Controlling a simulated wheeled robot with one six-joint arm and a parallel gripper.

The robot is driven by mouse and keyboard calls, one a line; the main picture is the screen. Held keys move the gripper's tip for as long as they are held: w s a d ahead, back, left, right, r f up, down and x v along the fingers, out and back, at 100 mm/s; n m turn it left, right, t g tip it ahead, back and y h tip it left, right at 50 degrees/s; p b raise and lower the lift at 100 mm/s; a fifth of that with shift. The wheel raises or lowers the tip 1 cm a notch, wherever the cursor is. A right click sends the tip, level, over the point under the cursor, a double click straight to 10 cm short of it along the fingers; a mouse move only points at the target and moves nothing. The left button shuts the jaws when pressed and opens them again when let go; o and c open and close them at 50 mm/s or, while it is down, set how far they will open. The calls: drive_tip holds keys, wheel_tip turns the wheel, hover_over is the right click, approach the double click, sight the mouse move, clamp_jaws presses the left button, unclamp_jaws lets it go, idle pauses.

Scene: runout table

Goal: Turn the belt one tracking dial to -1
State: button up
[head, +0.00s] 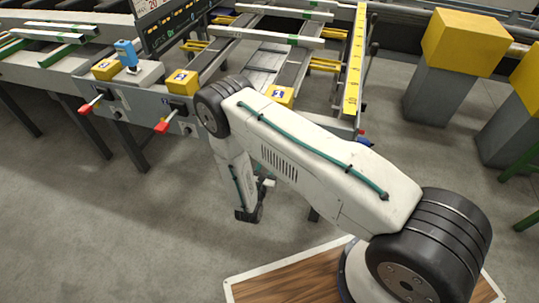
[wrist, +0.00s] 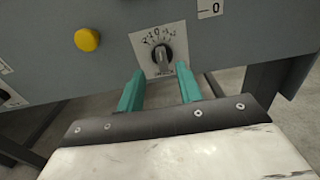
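In the wrist view a dial (wrist: 161,54) with a dark round knob sits on a white scale plate on a grey panel. The plate has a curved row of numbers with 0 near the top. The knob's grip looks roughly upright, but its exact setting is too small to read. My gripper (wrist: 160,70) is open, its two teal fingers spread with the knob between and just beyond their tips. I see no contact. In the head view my gripper (head: 252,212) hangs low before the table, and the dial is hidden there.
A yellow button (wrist: 87,39) is left of the dial, and a 0 label (wrist: 209,8) is upper right. In the head view red-tipped levers (head: 162,126) stick out from the table front at left. Yellow-topped grey posts (head: 440,90) stand right. The floor before the table is clear.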

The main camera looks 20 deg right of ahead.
drive_tip(key=x, duration=0.5)
drive_tip(key=shift+d, duration=0.15)
drive_tip(key=shift+s, duration=0.1)
clamp_jaws()
drive_tip(key=n, duration=0.4)
unclamp_jaws()
